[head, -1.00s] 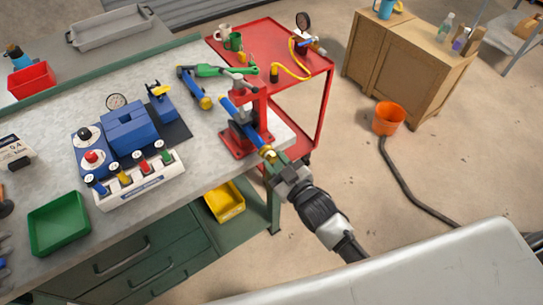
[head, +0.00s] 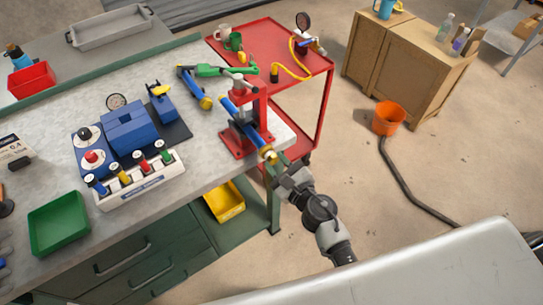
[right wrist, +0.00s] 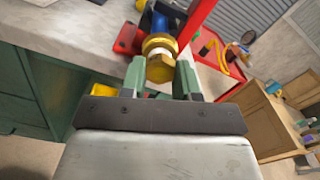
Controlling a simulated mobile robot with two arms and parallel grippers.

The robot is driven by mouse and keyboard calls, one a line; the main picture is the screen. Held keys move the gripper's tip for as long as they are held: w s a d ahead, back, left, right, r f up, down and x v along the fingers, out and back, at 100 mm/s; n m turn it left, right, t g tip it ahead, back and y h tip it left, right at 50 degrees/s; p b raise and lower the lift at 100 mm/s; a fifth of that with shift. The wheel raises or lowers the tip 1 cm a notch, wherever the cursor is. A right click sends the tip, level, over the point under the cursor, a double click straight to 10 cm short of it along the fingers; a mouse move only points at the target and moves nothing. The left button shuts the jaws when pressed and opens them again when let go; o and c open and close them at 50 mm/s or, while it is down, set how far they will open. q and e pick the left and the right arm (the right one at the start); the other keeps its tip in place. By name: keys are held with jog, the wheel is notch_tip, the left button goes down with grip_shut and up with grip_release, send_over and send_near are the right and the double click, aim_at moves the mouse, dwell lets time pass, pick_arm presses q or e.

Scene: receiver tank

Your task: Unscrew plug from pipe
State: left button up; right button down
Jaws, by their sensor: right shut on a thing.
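A blue pipe (head: 241,123) is held in a red stand (head: 262,108) at the right corner of the workbench, slanting toward my right arm. A brass plug (head: 269,155) sits at the pipe's near end. In the right wrist view the hex-headed plug (right wrist: 160,66) lies between the two green-grey fingers of my right gripper (right wrist: 161,76). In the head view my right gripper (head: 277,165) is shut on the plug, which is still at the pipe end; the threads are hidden. My left gripper is not in view.
A blue valve block (head: 128,128) and a panel with coloured knobs (head: 139,179) stand on the bench, with a green tray (head: 58,223) at left. A red cart (head: 318,68) is behind the stand. A yellow bin (head: 224,201) sits below the bench edge.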

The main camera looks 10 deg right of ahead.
jog(key=shift+s, duration=0.15)
jog(key=shift+b+v, duration=0.85)
jog(key=shift+v, duration=2.05)
